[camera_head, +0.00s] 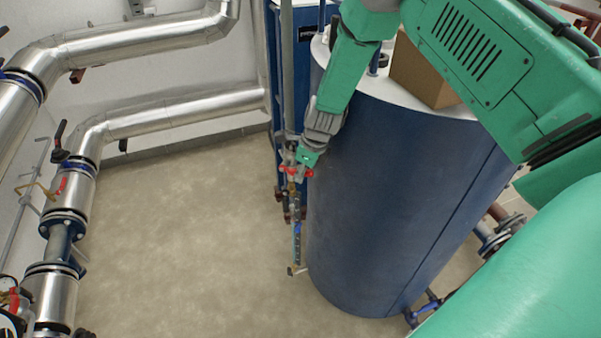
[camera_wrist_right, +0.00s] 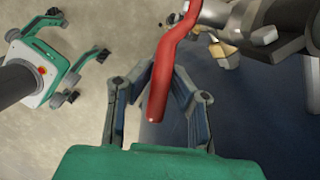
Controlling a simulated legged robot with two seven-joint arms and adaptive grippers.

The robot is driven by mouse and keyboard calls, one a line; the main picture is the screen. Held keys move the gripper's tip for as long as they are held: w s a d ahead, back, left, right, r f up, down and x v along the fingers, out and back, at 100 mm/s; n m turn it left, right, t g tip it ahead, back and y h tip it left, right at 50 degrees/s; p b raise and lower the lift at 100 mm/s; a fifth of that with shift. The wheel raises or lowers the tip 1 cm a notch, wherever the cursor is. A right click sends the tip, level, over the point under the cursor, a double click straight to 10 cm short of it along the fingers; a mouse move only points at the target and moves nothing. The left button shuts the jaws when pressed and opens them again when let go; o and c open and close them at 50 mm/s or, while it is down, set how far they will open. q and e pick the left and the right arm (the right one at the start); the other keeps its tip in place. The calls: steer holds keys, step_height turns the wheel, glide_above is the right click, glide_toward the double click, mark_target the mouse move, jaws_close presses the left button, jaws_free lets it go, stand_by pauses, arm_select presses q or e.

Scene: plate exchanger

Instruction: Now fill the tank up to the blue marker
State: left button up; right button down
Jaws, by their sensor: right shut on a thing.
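The tank (camera_head: 400,180) is a large dark blue upright cylinder right of centre in the head view. A thin vertical level gauge (camera_head: 297,235) runs down along its left side, with a small blue mark (camera_head: 298,229) partway down. The liquid level is too small to tell. A red valve handle (camera_head: 283,170) sits at the top of the gauge. My right gripper (camera_head: 304,158) reaches down to it, partly hiding it. In the right wrist view, the bent red handle (camera_wrist_right: 162,85) lies between the fingers of my right gripper (camera_wrist_right: 164,78), which is shut on it.
A cardboard box (camera_head: 420,72) stands on the tank's top. Silver insulated pipes (camera_head: 150,115) run along the left and back walls, with another red-handled valve (camera_head: 58,187). Pipework (camera_head: 490,238) stands right of the tank. The concrete floor (camera_head: 190,220) left of the tank is clear.

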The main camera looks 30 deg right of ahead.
steer(key=c, duration=1.5)
jaws_free()
steer(key=shift+d, duration=0.1)
